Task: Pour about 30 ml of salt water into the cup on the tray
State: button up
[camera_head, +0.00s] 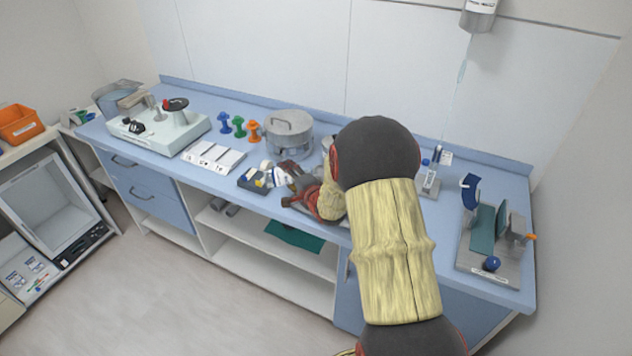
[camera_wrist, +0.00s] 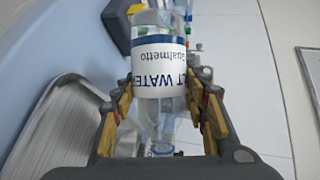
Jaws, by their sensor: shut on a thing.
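My gripper (camera_wrist: 162,98) is shut on a clear bottle (camera_wrist: 160,66). Its white label has a blue band and reads partly "T WATER", upside down in the wrist view. In the head view my gripper (camera_head: 297,182) is over the front part of the counter, and my arm hides much around it. A metal tray (camera_wrist: 58,128) shows beside the bottle at the left of the wrist view, its inside partly hidden by my gripper. I cannot make out the cup in either view. The liquid level is unclear.
A lidded steel pot (camera_head: 290,132) stands behind my gripper on the blue counter (camera_head: 235,108). A white labelled board (camera_head: 213,157) and a dark box (camera_head: 252,182) are to its left. A stand with teal plates (camera_head: 484,235) is at the right end.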

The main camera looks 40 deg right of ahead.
jog(key=shift+w+a+m, duration=0.1)
jog(key=shift+m, duration=0.2)
jog(key=shift+w+a, duration=0.25)
jog(key=shift+a, duration=0.3)
dwell(0.3)
jog(key=shift+w+a, duration=0.1)
jog(key=shift+a, duration=0.1)
dwell(0.9)
jog(key=shift+r+n+b, duration=0.1)
jog(key=shift+n+b, duration=0.2)
jog(key=shift+n, duration=0.1)
jog(key=shift+s+f+n+g+h+b, duration=0.2)
jog(key=shift+f+n+g+h+b, duration=0.25)
jog(key=shift+n+b, duration=0.4)
jog(key=shift+d, duration=0.2)
jog(key=shift+d+f+n+g+b, duration=0.1)
jog(key=shift+f+n+g+b, duration=0.15)
jog(key=shift+g+b, duration=0.1)
dwell(0.7)
